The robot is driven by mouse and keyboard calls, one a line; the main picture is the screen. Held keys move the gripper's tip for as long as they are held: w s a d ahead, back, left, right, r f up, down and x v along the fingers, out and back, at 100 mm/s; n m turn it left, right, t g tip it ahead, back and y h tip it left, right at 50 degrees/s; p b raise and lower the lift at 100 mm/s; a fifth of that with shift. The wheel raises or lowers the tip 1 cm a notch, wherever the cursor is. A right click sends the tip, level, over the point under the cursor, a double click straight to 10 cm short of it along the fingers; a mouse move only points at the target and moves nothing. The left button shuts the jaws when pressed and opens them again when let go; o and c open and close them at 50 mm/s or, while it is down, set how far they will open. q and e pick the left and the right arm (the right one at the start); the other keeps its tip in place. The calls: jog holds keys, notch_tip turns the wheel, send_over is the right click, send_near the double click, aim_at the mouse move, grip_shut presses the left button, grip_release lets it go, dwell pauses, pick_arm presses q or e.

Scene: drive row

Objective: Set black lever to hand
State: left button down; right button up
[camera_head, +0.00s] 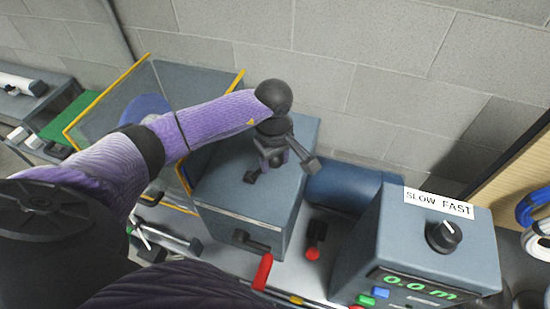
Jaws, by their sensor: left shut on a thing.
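My left arm reaches in from the left over a grey box (245,212). My left gripper (272,163) points down just above the box top, jaws shut. A small dark end (251,177), seemingly the black lever, shows just left of the jaws on the box top; the jaws appear shut on this lever and hide most of it. No position labels can be read on this box. My right gripper is not in view.
A red-handled lever (263,271) sticks out at the box front. A red-knobbed lever (313,252) stands right of it. A control box (425,255) with a SLOW FAST dial is at the right. A yellow-edged clear guard (105,100) stands left; a block wall (370,80) is behind.

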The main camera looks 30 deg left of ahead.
pick_arm(q)
jog(key=shift+s+a+r+h+b, duration=0.1)
jog(key=shift+a+r+h+b, duration=0.05)
jog(key=shift+a+h+b, duration=0.55)
jog(key=a+h+b, duration=0.1)
jog(key=b, duration=0.1)
jog(key=a+t+h+b, duration=0.1)
jog(key=b, duration=0.1)
jog(key=s+a+r+h+b, duration=0.1)
jog(key=a+b, duration=0.1)
jog(key=shift+h+b, duration=0.35)
jog(key=shift+h, duration=0.05)
jog(key=shift+s+a+r+t+h+b, duration=0.1)
jog(key=shift+a+r+t+h+b, duration=0.25)
jog(key=shift+b, duration=0.25)
jog(key=shift+c, duration=0.7)
grip_release()
jog(key=shift+f, duration=0.1)
jog(key=v, duration=1)
jog(key=shift+b, duration=0.35)
